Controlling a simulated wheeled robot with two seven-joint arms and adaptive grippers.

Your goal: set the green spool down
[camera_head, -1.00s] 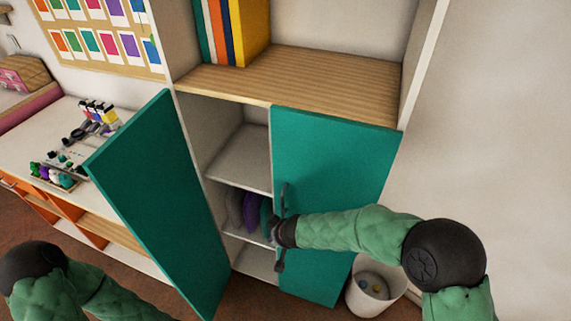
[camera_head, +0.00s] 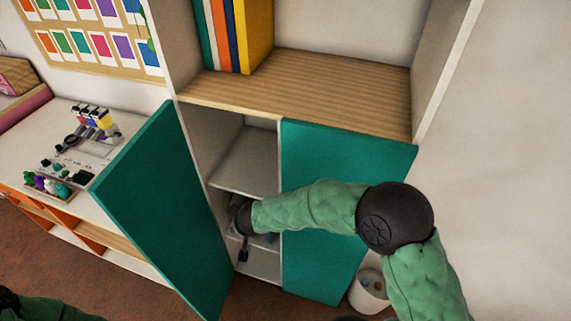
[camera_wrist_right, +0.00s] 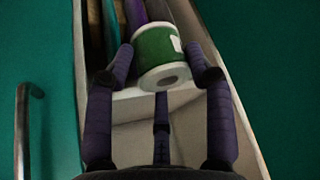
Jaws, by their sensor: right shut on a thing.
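The green spool (camera_wrist_right: 157,56) has a green band between white rims and a pale label. In the right wrist view it sits between the fingers of my right gripper (camera_wrist_right: 164,62), which is shut on it. The spool is tilted with one white end towards the camera. It is inside the cabinet opening, over a pale shelf (camera_wrist_right: 135,105); I cannot tell if it touches the shelf. In the head view my right gripper (camera_head: 240,225) reaches in between the cabinet doors, and the spool is hidden there. My left gripper is out of view; only part of its arm shows at the lower left.
Two teal cabinet doors, left (camera_head: 165,210) and right (camera_head: 330,160), flank the opening closely. Purple (camera_wrist_right: 136,14) and teal (camera_wrist_right: 110,25) things stand behind the spool. A handle (camera_wrist_right: 22,130) projects at left. A white bin (camera_head: 368,290) stands at lower right.

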